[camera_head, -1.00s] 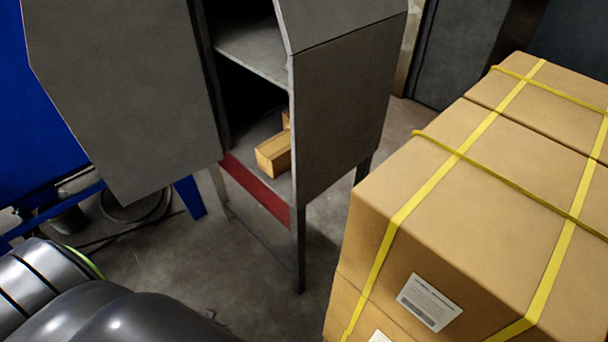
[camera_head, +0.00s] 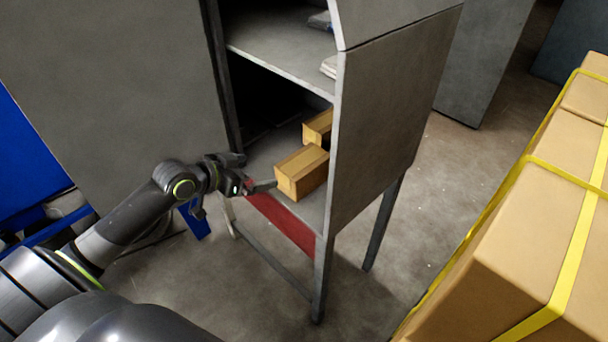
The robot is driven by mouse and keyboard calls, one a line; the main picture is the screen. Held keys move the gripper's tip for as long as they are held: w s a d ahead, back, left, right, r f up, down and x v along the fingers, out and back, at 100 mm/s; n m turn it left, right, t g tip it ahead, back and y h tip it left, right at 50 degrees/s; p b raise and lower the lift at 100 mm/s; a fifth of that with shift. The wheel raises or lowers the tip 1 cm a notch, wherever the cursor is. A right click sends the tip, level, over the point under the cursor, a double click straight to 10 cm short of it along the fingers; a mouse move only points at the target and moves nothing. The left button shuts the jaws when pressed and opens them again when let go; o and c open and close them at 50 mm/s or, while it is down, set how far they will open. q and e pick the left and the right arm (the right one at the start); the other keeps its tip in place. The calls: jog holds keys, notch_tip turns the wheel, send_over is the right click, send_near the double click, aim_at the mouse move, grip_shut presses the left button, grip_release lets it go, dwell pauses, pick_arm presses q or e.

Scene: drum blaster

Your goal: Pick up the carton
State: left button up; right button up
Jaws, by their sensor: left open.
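A small brown carton (camera_head: 302,172) sits on the bottom shelf of the grey cabinet (camera_head: 385,110), near its front opening. A second small carton (camera_head: 318,127) stands behind it, partly hidden by the cabinet's side wall. My left gripper (camera_head: 262,172) is open at the cabinet's opening, just left of the front carton. One finger lies close to the carton's left end; I cannot tell whether it touches. My right gripper is not in view.
The cabinet's open door (camera_head: 110,80) stands at the left. A red strip (camera_head: 283,222) edges the bottom shelf. A middle shelf (camera_head: 280,62) is above the cartons. Large strapped boxes (camera_head: 530,230) fill the right. Bare floor lies between them and the cabinet.

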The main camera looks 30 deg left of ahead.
pick_arm(q)
send_near(301, 162)
jog(key=w+f, duration=0.3)
jog(key=shift+w+d, duration=0.15)
jog(key=shift+d, duration=0.2)
jog(key=shift+d+r+p+x, duration=0.15)
jog(key=shift+p+x, duration=0.1)
jog(key=shift+x, duration=0.9)
jog(key=shift+d+r+p+x, duration=0.1)
jog(key=shift+p+x, duration=0.1)
jog(key=shift+x, duration=1)
jog(key=shift+w+d+f, duration=0.1)
jog(key=shift+w+f, duration=0.1)
jog(key=shift+w, duration=0.2)
jog(key=c, duration=1.5)
jog(key=shift+w+r, duration=0.1)
jog(key=shift+r, duration=0.1)
